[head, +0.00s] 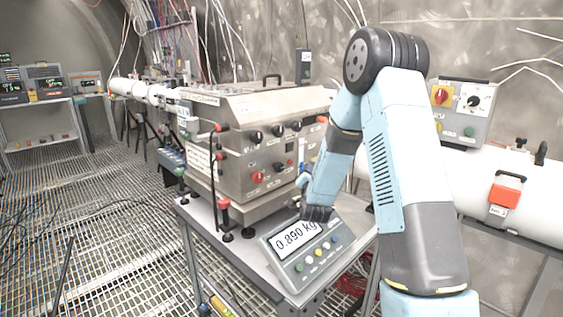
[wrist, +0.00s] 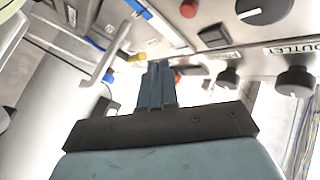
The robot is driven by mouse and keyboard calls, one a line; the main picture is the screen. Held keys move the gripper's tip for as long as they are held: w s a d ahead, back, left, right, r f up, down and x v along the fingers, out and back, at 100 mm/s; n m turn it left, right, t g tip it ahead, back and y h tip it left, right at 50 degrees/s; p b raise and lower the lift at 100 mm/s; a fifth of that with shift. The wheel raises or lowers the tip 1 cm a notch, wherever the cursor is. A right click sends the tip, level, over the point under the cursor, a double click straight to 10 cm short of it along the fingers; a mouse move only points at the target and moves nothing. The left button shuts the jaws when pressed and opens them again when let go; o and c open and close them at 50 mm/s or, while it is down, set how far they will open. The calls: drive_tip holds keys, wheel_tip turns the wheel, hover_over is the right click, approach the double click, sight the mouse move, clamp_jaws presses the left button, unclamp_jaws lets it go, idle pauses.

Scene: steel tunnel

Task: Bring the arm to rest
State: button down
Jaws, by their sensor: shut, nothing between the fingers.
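My arm (head: 405,150) rises on the right of the head view, bends at a black elbow joint and comes down over the display unit. Its lower end hangs beside the steel cabinet, just above the display; I cannot make out the fingertips there. In the wrist view my gripper (wrist: 158,72) has its two dark fingers together, with nothing between them. Beyond the fingers is a panel with black knobs, a red button and an "OUTLET" label. I cannot tell how far the fingertips are from it.
The steel cabinet (head: 250,150) with knobs stands on a table. The display unit (head: 305,252) reading 0.890 kg sits at the table's front. A white pipe (head: 470,185) and a switch box (head: 462,112) are at right. The grated floor (head: 110,230) at left is mostly open, with cables.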

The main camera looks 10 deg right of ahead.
drive_tip(key=s+a+r+n+g+y, duration=0.25)
drive_tip(key=s+r+n+g, duration=0.3)
drive_tip(key=s+r, duration=0.7)
drive_tip(key=s+d+r+n+g, duration=0.1)
drive_tip(key=s+g, duration=0.3)
drive_tip(key=s, duration=1.2)
drive_tip(key=s+d+r+n+g, duration=0.1)
drive_tip(key=s+g, duration=0.3)
drive_tip(key=s, duration=1.3)
drive_tip(key=shift+r+n, duration=0.45)
drive_tip(key=shift+n, duration=0.4)
drive_tip(key=shift+y, duration=0.25)
